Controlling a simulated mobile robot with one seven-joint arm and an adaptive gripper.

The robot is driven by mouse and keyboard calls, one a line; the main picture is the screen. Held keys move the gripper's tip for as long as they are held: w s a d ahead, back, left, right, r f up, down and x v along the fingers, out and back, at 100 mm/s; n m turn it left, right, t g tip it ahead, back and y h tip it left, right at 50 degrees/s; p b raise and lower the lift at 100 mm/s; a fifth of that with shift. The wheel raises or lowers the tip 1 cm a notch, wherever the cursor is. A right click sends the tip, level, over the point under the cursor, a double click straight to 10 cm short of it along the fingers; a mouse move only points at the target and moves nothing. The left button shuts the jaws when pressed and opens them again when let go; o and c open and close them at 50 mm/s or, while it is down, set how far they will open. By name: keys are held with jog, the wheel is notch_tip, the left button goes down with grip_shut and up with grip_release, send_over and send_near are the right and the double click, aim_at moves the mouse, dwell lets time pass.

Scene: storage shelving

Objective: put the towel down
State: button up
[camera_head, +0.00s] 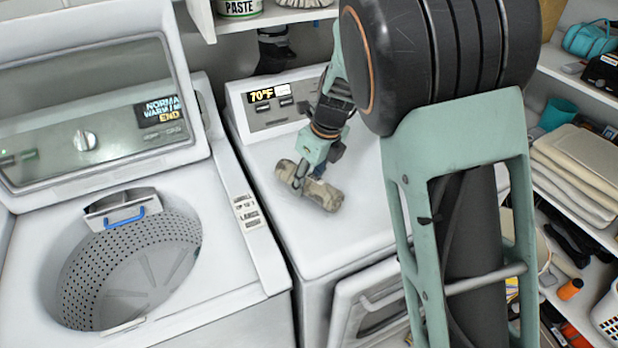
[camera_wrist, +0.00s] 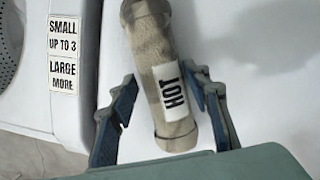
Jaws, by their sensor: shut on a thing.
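My arm hides part of the dryer top.
An open top-loading washer (camera_head: 235,270) with an empty-looking drum stands left of the dryer. The dryer's control panel (camera_head: 275,107) rises behind. Shelves with folded cloths (camera_head: 575,170) and an orange bottle (camera_head: 570,289) stand at right. The dryer top around the towel looks clear.

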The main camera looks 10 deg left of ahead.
jog(key=shift+f, duration=0.2)
jog(key=shift+f, duration=0.1)
jog(key=o, duration=1.5)
jog(key=v, duration=1.2)
